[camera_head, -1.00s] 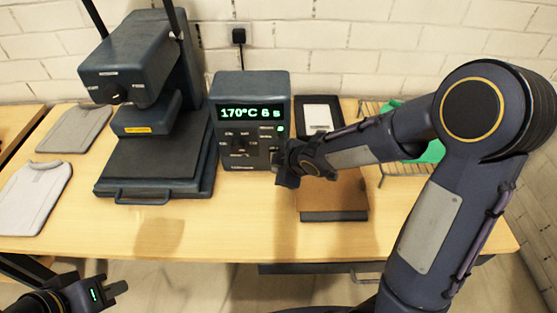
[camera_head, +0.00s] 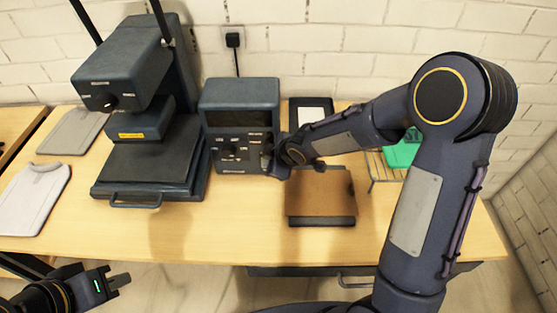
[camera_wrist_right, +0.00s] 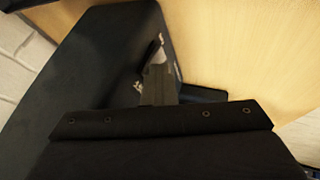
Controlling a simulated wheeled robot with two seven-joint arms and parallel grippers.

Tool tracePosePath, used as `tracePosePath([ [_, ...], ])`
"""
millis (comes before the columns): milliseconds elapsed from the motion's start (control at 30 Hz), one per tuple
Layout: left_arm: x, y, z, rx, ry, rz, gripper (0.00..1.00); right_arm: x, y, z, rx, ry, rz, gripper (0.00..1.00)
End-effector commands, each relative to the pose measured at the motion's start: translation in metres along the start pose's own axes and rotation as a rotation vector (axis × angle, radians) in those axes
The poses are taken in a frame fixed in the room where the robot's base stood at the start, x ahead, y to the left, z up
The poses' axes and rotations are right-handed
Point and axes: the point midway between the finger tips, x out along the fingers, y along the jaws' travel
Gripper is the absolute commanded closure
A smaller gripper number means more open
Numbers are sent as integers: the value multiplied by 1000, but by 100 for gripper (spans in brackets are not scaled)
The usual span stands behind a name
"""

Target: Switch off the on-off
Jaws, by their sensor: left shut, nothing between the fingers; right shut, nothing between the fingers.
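The dark blue control box (camera_head: 240,92) stands on the table beside the heat press, and its display (camera_head: 241,117) is dark. The on-off switch is not clearly visible; my right gripper (camera_head: 268,158) covers the lower right of the front. The right gripper is shut and empty, its tips at or very near the panel. In the right wrist view, the shut fingers (camera_wrist_right: 157,72) reach the box face beside a small dark lever-like part (camera_wrist_right: 152,48); contact cannot be told. My left gripper (camera_head: 118,281) is shut and empty, low at the left.
The heat press (camera_head: 150,160) stands left of the box, with grey garments (camera_head: 35,195) further left. A black-framed white card (camera_head: 311,113) and a wire rack with green cloth (camera_head: 402,152) are behind and right.

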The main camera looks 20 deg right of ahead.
Motion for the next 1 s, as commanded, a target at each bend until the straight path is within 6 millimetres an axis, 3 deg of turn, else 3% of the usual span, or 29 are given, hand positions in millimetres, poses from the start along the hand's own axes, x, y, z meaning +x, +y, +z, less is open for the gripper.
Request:
tracePosePath([
  [67, 1, 0, 0, 0, 0, 0, 100, 0, 4, 7, 9, -13, 7, 100],
  [533, -10, 4, -5, 0, 0, 0, 100, -13, 11, -2, 8, -9, 8, 100],
  [1000, -8, 4, -4, 0, 0, 0, 100, -13, 9, -3, 6, -9, 7, 100],
])
